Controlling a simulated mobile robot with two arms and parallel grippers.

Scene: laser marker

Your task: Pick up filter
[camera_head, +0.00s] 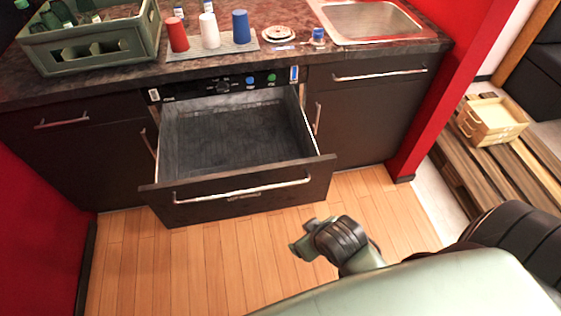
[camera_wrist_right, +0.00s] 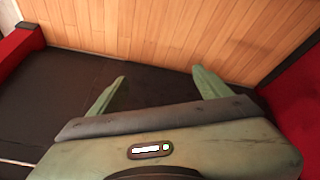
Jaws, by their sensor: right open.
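I cannot tell for certain which thing is the filter. Small items lie on the dark counter (camera_head: 350,58): a round whitish disc (camera_head: 277,33) and a small blue-and-white piece (camera_head: 318,36) beside the sink. My right gripper (camera_head: 303,239) is low in front of the open drawer (camera_head: 240,178), over the floor and well away from the counter items. In the right wrist view the right gripper (camera_wrist_right: 160,78) shows two fingers spread apart with nothing between them. My left gripper is not in view.
Red, white and blue cups (camera_head: 240,27) stand on a grey mat. A green crate (camera_head: 100,45) with bottles is at the left and a sink (camera_head: 370,20) at the right. The drawer juts out and looks empty. The wooden floor (camera_head: 180,262) is clear.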

